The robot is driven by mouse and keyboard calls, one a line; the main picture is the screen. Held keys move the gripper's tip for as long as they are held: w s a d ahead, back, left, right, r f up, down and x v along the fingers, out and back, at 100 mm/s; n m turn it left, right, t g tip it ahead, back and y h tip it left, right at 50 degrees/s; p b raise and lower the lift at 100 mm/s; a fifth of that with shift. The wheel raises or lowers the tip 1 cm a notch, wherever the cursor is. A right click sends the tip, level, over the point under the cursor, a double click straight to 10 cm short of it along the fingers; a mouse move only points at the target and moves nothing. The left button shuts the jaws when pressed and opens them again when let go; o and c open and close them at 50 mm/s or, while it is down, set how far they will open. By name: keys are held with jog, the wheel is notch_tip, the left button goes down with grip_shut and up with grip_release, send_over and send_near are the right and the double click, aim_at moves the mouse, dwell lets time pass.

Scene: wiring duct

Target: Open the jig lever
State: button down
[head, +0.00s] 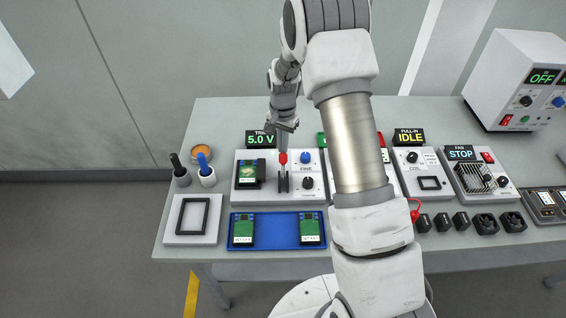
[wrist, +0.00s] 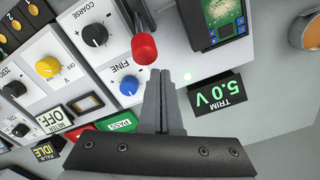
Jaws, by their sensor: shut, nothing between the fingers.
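The jig (head: 240,194) is a white block with a green circuit board (head: 248,172) in its holder, at the left of the row of devices. Its lever shows as a red knob (head: 283,158) above a grey bracket, which looks upright in the head view. In the wrist view the red knob (wrist: 144,48) is just beyond my fingertips. My gripper (wrist: 161,73) is shut and empty, its tips close beside the knob; I cannot tell whether they touch it. In the head view my gripper (head: 283,145) hangs above the lever, its fingers small and partly unclear.
The FINE (wrist: 129,85) and COARSE (wrist: 95,34) knobs stand close to the lever. The TRIM display (wrist: 213,91) reads 5.0 V. A blue tray (head: 277,230) with two boards lies in front. Two capped tools (head: 206,175) stand left. My arm hides the middle devices.

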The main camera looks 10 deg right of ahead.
aim_at(283, 173)
jog(key=shift+s+a+f+b, duration=0.1)
jog(key=shift+s+a, duration=0.1)
jog(key=shift+s, duration=0.85)
jog(key=shift+s+a+f+b, duration=0.15)
jog(key=shift+s+a, duration=0.1)
jog(key=shift+s, duration=0.85)
jog(key=shift+s+a+r+b, duration=0.1)
jog(key=shift+s+a, duration=0.1)
jog(key=shift+s, duration=0.85)
jog(key=shift+w+d+r+p, duration=0.1)
jog(key=shift+w+r+p, duration=0.25)
jog(key=shift+r+p, duration=0.9)
jog(key=shift+w+d+r+p, duration=0.1)
jog(key=shift+w+r+p, duration=0.35)
jog(key=shift+r, duration=1.4)
jog(key=shift+w+r+p, duration=0.2)
jog(key=shift+r+p, duration=0.85)
jog(key=shift+r, duration=0.5)
